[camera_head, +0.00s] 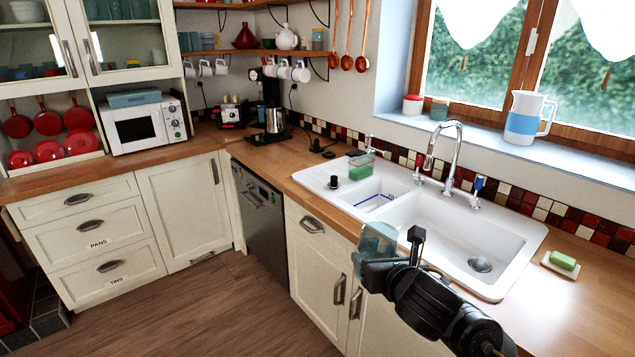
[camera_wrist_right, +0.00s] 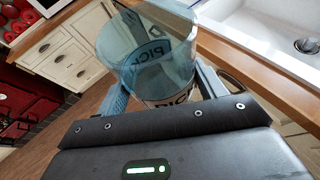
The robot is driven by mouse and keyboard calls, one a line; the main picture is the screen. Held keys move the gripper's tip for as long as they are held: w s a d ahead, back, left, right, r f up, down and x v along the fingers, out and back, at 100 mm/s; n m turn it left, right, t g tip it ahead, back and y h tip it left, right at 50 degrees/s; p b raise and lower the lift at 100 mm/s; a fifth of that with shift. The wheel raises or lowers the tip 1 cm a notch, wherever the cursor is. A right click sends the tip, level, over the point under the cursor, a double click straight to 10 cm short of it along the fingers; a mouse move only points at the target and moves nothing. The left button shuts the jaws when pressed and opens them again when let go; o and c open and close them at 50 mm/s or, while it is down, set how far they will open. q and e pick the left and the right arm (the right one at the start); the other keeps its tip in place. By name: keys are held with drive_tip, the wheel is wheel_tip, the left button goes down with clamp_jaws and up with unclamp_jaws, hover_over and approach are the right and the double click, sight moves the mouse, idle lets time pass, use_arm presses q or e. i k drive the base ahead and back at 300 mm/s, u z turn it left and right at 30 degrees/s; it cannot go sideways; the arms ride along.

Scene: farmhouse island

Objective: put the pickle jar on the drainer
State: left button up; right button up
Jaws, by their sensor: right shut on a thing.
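The pickle jar (camera_head: 378,240) is a bluish clear glass jar, held in front of the sink cabinet near the counter's front edge. In the right wrist view the jar (camera_wrist_right: 150,62) shows dark "PICK" lettering and stands between the two fingers. My right gripper (camera_head: 372,266) is shut on the jar; its fingers (camera_wrist_right: 163,88) lie on either side of it. The white drainer (camera_head: 314,179) is the flat left part of the sink unit, beyond the jar to the upper left. My left gripper is not in view.
A black plug-like object (camera_head: 334,182) and a green-filled container (camera_head: 361,165) stand near the small basin (camera_head: 380,190). The large basin (camera_head: 440,222) and tall faucet (camera_head: 444,150) are to the right. Green soap (camera_head: 563,260) sits on a dish. The drainer's left part is clear.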

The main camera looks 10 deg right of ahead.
sight(319, 176)
drive_tip(key=u, duration=0.45)
drive_tip(key=k, duration=0.5)
drive_tip(key=u, duration=0.65)
drive_tip(key=i, duration=3.35)
drive_tip(key=z, duration=0.55)
drive_tip(key=i, duration=1.35)
drive_tip(key=z, duration=1.85)
drive_tip(key=i, duration=0.95)
drive_tip(key=z, duration=1.05)
drive_tip(key=i, duration=0.6)
